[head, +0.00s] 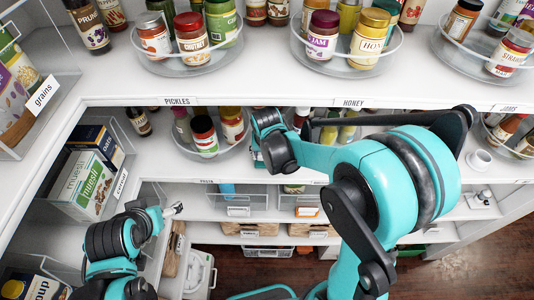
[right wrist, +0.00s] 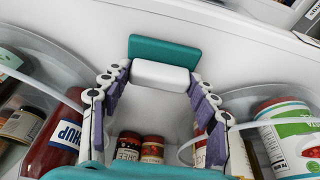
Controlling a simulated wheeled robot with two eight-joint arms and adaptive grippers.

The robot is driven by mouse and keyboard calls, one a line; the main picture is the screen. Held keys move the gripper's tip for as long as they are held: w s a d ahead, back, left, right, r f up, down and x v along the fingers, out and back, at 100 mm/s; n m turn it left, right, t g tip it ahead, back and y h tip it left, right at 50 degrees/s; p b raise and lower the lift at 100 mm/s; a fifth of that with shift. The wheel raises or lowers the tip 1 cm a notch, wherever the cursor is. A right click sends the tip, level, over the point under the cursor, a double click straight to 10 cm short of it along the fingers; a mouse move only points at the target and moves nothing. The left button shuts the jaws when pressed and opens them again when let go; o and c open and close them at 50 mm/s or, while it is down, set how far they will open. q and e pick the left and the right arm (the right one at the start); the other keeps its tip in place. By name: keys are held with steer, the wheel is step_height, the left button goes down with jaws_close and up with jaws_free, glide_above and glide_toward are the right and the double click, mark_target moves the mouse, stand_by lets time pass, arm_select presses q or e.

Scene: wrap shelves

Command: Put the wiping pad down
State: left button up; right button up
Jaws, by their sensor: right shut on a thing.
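The wiping pad is a white block with a teal slab along one side, in the right wrist view (right wrist: 161,74). My right gripper (right wrist: 158,84) is shut on it, its jointed fingers on either side of the white block. In the head view my right gripper (head: 262,135) is at the middle shelf, between two clear turntables; its fingertips and the pad are mostly hidden there by the arm. I cannot tell whether the pad touches the shelf. My left gripper (head: 173,210) is low at the left, away from the pad; its jaws are too small to read.
A clear turntable with jars (head: 207,141) stands left of my right gripper. Two small jars (right wrist: 141,147), a ketchup bottle (right wrist: 60,135) and a can (right wrist: 288,135) stand near the fingers. The upper shelf edge (head: 250,101) is close above.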

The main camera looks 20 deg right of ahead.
steer(key=shift+s, duration=0.2)
steer(key=shift+f, duration=0.1)
steer(key=shift+f+b, duration=0.15)
steer(key=shift+b, duration=0.15)
steer(key=o, duration=1.1)
steer(key=shift+w, duration=0.1)
steer(key=shift+o, duration=0.2)
